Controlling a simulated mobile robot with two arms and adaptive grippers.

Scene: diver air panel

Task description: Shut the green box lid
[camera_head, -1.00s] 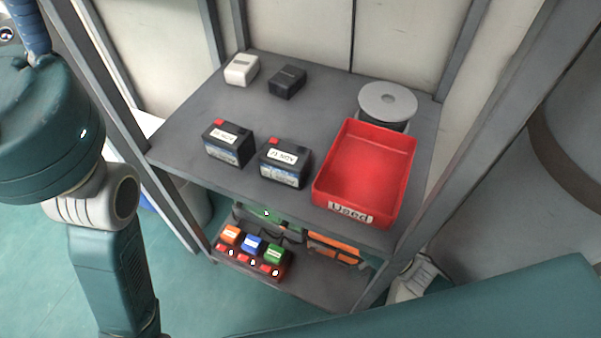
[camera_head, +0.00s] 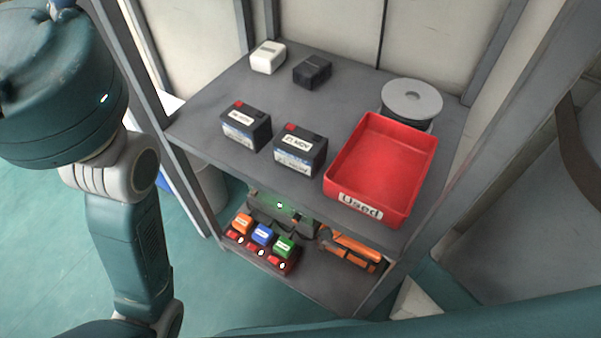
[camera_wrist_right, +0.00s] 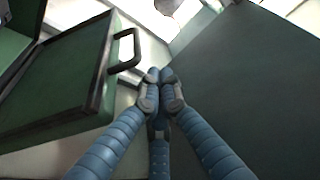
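A green box (camera_wrist_right: 60,85) fills the left of the right wrist view. It has a dark rim and a black handle (camera_wrist_right: 128,50) on its right side. Its two green parts stand apart at the upper left, so it looks open. My right gripper (camera_wrist_right: 162,82) points up beside the handle, just right of it. Its blue fingers are drawn together at the tips, with nothing seen between them. The right gripper and this box cannot be made out in the head view. Of my left gripper, only a blue sliver (camera_head: 62,4) shows at the head view's top edge.
A grey shelf unit (camera_head: 205,110) carries a red "Used" bin (camera_head: 385,165), two black batteries (camera_head: 246,126) (camera_head: 299,150), small white and black blocks and a grey reel (camera_head: 411,99). Its lower shelf holds coloured blocks and green and orange gear. Teal floor (camera_head: 60,240) is clear at left.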

